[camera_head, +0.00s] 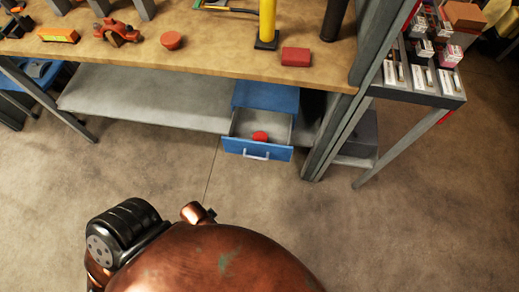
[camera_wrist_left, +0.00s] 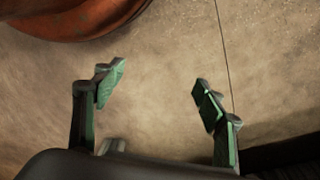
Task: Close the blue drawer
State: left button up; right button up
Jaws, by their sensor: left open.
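The blue drawer (camera_head: 257,150) is pulled out of a blue cabinet (camera_head: 266,97) under the workbench, at the centre of the head view. Its front faces me and carries a pale bar handle (camera_head: 255,156). A red rounded object (camera_head: 260,137) lies inside the drawer. My left gripper (camera_wrist_left: 160,76) shows only in the left wrist view. Its green-padded fingers are spread wide with nothing between them, over bare floor. The drawer is not in that view, and neither gripper shows in the head view.
The wooden workbench (camera_head: 205,62) above the drawer holds a red block (camera_head: 296,57), a yellow cylinder (camera_head: 267,20) and several tools. A grey lower shelf (camera_head: 150,97) is left of the cabinet. Metal posts and a rack (camera_head: 432,92) stand right. The floor before the drawer is clear.

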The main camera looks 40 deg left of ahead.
aim_at(245, 122)
jog(key=u, duration=1.05)
